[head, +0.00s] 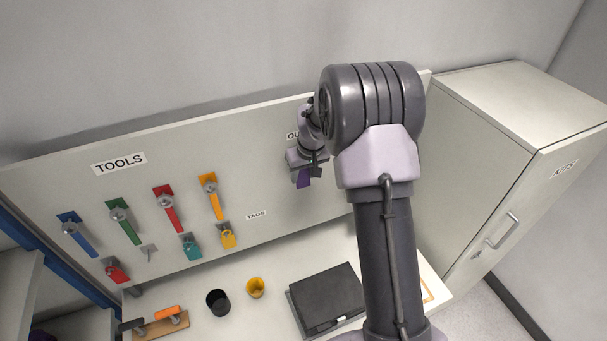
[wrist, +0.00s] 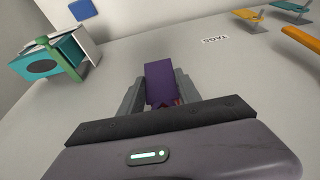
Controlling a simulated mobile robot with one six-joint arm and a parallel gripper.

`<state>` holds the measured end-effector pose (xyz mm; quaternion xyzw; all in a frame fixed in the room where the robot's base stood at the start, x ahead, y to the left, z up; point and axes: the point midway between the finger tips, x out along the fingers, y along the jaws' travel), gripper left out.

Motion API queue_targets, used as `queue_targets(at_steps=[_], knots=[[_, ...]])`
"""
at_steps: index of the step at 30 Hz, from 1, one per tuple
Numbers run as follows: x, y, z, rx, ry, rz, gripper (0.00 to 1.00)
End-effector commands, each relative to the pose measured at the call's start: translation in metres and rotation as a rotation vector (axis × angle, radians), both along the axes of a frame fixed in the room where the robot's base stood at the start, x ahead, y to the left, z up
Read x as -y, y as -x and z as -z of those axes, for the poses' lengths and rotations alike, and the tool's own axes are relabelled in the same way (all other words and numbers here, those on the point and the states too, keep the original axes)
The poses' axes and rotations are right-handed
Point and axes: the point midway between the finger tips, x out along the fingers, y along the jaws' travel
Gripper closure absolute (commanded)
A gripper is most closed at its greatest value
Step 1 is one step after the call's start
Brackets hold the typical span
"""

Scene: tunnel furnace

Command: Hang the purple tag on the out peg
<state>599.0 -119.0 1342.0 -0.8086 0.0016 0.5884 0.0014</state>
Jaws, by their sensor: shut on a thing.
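The purple tag (head: 303,179) is held in my gripper (head: 307,166), in front of the right part of the pale board. In the wrist view the purple tag (wrist: 160,82) sits between the two grey fingers (wrist: 159,92), with the board behind it. Whether it touches the board cannot be told. A partly covered label (head: 291,135), of which only the start "OU" shows, is on the board just above and left of my gripper. The out peg is not visible; my arm and gripper cover part of that area.
The board (head: 264,172) carries hanging wrenches and a red (head: 116,270), a teal (head: 191,246) and a yellow tag (head: 227,236). An empty peg (head: 149,252) is between red and teal. Below are a black cup (head: 218,301), yellow cup (head: 255,287) and black case (head: 327,297). A cabinet (head: 500,150) stands right.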

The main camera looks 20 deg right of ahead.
Motion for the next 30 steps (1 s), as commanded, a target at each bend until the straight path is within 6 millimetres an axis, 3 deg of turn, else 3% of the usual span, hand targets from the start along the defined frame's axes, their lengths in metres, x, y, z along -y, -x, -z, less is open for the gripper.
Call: queue_targets(at_steps=[7, 8, 11, 23, 26, 30], knots=[[0.000, 0.000, 0.000, 0.000, 0.000, 0.000, 0.98], [0.000, 0.000, 0.000, 0.000, 0.000, 0.000, 0.56], [0.000, 0.000, 0.000, 0.000, 0.000, 0.000, 0.36], [0.000, 0.002, -0.009, 0.002, 0.000, 0.001, 0.35], [0.000, 0.009, -0.029, 0.005, 0.001, -0.001, 0.35], [0.000, 0.022, -0.071, 0.006, 0.002, 0.002, 0.35]])
